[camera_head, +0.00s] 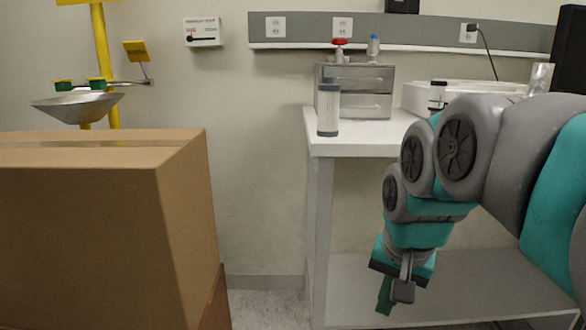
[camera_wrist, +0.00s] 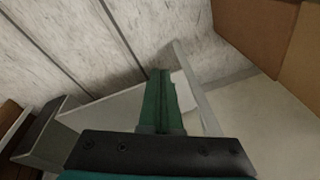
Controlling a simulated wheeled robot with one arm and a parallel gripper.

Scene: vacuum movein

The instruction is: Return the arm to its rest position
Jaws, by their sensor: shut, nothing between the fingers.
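My gripper (camera_head: 395,292) hangs at the end of my grey and teal arm, at the right of the head view. It points down in front of the white bench, below the level of its top. In the wrist view my gripper (camera_wrist: 162,75) shows as two green fingers close together. They are shut with nothing between them. The fingers touch nothing that I can make out.
A white bench (camera_head: 318,215) with a lower shelf stands behind my arm. A grey metal box (camera_head: 355,92) and a clear cylinder (camera_head: 328,110) stand on it. A large cardboard box (camera_head: 85,225) fills the lower left. Bare floor (camera_head: 265,308) lies between box and bench.

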